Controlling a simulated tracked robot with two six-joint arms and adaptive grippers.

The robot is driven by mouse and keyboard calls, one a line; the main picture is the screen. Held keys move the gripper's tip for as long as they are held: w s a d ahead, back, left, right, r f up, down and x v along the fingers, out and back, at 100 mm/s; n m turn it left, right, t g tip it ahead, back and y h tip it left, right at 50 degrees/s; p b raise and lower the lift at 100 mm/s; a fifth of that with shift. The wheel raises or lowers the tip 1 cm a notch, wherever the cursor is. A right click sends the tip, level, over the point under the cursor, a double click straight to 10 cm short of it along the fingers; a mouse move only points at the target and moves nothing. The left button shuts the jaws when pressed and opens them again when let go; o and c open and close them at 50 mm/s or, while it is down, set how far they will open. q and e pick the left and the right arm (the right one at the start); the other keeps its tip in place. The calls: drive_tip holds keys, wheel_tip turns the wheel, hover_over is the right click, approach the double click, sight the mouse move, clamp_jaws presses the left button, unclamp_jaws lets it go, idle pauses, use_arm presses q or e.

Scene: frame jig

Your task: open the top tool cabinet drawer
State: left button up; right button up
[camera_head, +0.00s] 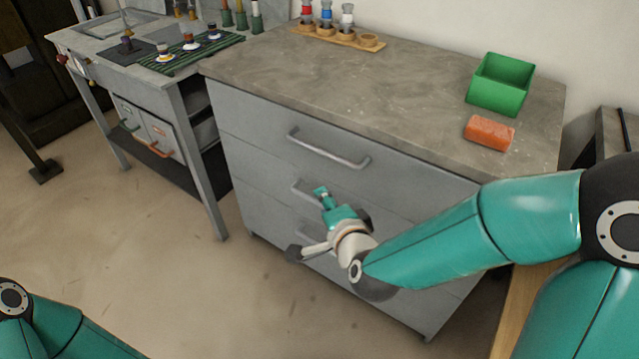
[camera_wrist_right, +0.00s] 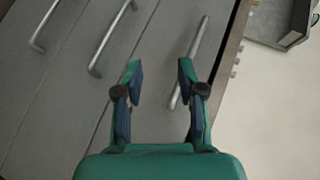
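The grey tool cabinet (camera_head: 250,125) stands in the middle of the head view, its drawer fronts flush. The top drawer's metal bar handle (camera_head: 328,150) is in plain sight. My right gripper (camera_head: 322,192) is in front of the cabinet, lower than that handle and overlapping the second handle (camera_head: 303,188) in the picture. In the right wrist view its fingers (camera_wrist_right: 158,78) are apart with nothing between them. The rightmost handle there (camera_wrist_right: 200,45), apparently the top one, passes behind the right finger; contact is not visible. My left gripper is out of view.
On the cabinet top (camera_head: 400,95) are a green bin (camera_head: 500,85), an orange block (camera_head: 489,132) and a wooden rack (camera_head: 340,37) with coloured pieces. A workbench (camera_head: 180,100) stands to the left. The floor in front (camera_head: 210,290) is clear.

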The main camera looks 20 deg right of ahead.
sight(320, 149)
drive_tip(key=w+d+m+t+b, duration=0.1)
drive_tip(key=w+b, duration=0.1)
drive_tip(key=w, duration=0.3)
drive_tip(key=w+d+m+t+h+b, duration=0.1)
drive_tip(key=w+m+b, duration=0.1)
drive_tip(key=w, duration=0.3)
drive_tip(key=w+d+m+t+b, duration=0.1)
drive_tip(key=w+m+b, duration=0.1)
drive_tip(key=w, duration=0.3)
drive_tip(key=shift+w+d+r+h, duration=0.25)
drive_tip(key=shift+d+r+h, duration=0.05)
drive_tip(key=shift+h, duration=0.1)
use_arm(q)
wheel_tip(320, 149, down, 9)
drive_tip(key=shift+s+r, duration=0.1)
use_arm(e)
clamp_jaws()
drive_tip(key=shift+f, duration=0.1)
